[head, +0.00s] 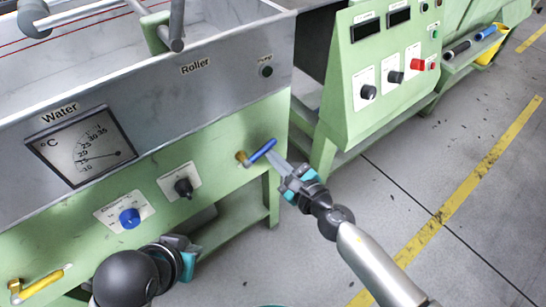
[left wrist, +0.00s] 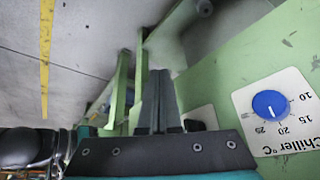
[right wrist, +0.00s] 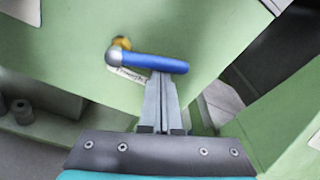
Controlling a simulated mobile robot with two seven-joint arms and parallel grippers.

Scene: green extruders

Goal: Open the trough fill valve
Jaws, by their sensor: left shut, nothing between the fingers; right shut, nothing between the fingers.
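A valve with a blue lever (head: 263,150) on a brass fitting (head: 241,157) sits on the green front panel of the trough. A second valve with a yellow lever (head: 45,284) sits at the lower left. My right gripper (head: 274,160) is shut and empty, its fingertips at the blue lever. In the right wrist view, the blue lever (right wrist: 152,62) lies across just beyond the fingertips (right wrist: 161,82); I cannot tell whether they touch. My left gripper (left wrist: 158,78) is shut and empty, below the panel's knobs.
The panel carries a blue chiller knob (head: 129,218), a black knob (head: 183,187) and a water temperature gauge (head: 85,148). A green control cabinet (head: 375,75) with knobs stands to the right. The grey floor (head: 440,160) with yellow lines is open at the right.

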